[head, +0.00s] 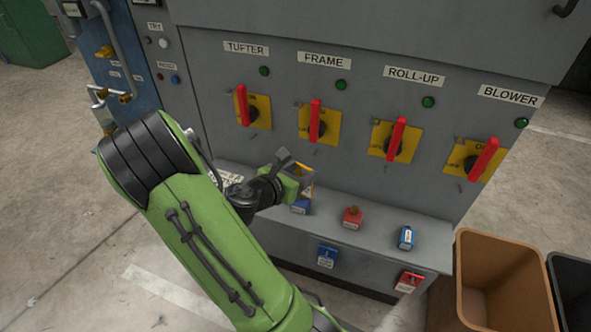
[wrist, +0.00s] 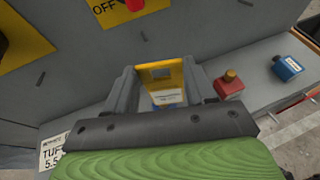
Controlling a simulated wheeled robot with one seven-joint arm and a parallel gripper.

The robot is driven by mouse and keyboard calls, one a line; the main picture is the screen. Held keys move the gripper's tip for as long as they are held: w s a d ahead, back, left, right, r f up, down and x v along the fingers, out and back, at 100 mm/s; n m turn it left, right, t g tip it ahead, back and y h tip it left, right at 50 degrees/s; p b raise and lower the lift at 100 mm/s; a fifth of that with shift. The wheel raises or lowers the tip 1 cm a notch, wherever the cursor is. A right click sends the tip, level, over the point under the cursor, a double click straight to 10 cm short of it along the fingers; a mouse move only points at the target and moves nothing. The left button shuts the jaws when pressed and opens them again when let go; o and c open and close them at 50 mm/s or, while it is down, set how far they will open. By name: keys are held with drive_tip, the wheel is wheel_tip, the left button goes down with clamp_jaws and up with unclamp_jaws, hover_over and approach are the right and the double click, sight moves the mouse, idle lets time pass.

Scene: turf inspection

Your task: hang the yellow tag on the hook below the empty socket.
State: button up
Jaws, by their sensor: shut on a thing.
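The yellow tag (wrist: 161,72) is between the jaws of my gripper (wrist: 160,88), with a window and a pale label low on it. In the head view my gripper (head: 298,178) is above the shelf's left part, below the FRAME switch, and a sliver of yellow tag (head: 307,189) shows. The tag looks apart from the panel, but the gap is hard to judge. Small dark pegs, perhaps hooks, stick out below the switches, one below the FRAME switch (head: 313,151) and one below ROLL-UP (head: 387,168). I cannot make out an empty socket.
A red padlock-like piece (head: 352,218) and a blue one (head: 406,238) stand on the grey shelf (head: 380,235). Blue (head: 327,257) and red (head: 409,282) pieces hang on its front. A brown bin (head: 500,285) stands at the right. Red switch handles jut from the panel.

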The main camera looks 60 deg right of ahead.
sight(316, 152)
drive_tip(key=shift+d+f+p, duration=0.15)
drive_tip(key=shift+d+p, duration=0.35)
drive_tip(key=shift+p, duration=0.95)
drive_tip(key=shift+d+f, duration=0.15)
drive_tip(key=shift+d, duration=0.45)
drive_tip(key=shift+w+d+f+p, duration=0.1)
drive_tip(key=shift+w+d+p, duration=0.1)
drive_tip(key=shift+d, duration=0.75)
drive_tip(key=shift+w+d+f+p, duration=0.15)
drive_tip(key=shift+d+p, duration=0.1)
drive_tip(key=shift+d, duration=0.7)
drive_tip(key=shift+w+d+r+p, duration=0.1)
drive_tip(key=shift+w+d+p, duration=0.1)
drive_tip(key=shift+d, duration=0.75)
drive_tip(key=shift+d+f+p, duration=0.3)
drive_tip(key=shift+d+p, duration=0.15)
drive_tip(key=shift+d, duration=0.05)
drive_tip(key=shift+f, duration=0.1)
drive_tip(key=o, duration=1.1)
drive_tip(key=shift+w, duration=0.1)
